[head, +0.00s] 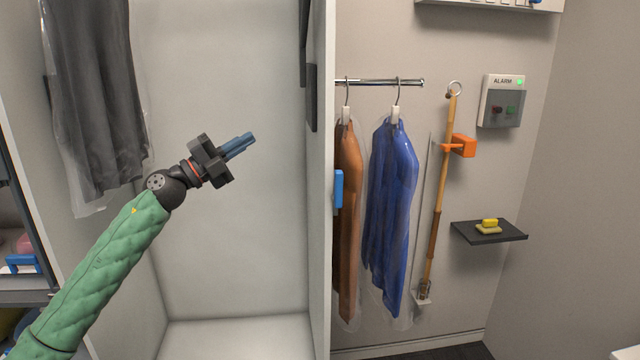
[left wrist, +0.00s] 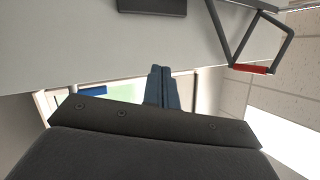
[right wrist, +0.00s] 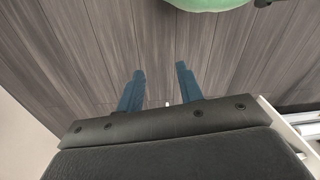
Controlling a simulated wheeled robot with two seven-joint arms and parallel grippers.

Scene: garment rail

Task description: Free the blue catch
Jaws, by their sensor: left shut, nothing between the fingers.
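A blue catch (head: 338,188) sits upright on the front edge of a white upright panel (head: 321,250), right of centre in the head view. My left gripper (head: 248,140) is to the left of it, clearly apart, in front of an open white compartment. Its blue fingers are together and empty, pointing up and to the right; they also show closed in the left wrist view (left wrist: 160,70). A blue piece (left wrist: 92,91) shows left of them there; I cannot tell whether it is the catch. My right gripper (right wrist: 160,70) is open and empty above wood-look flooring; the head view does not show it.
Orange and blue bagged garments (head: 391,210) hang from a rail (head: 380,82) beyond the panel. A dark bagged garment (head: 95,90) hangs at left. A pole (head: 438,200), alarm box (head: 502,101) and small shelf (head: 488,232) are on the right wall. The white compartment's middle is empty.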

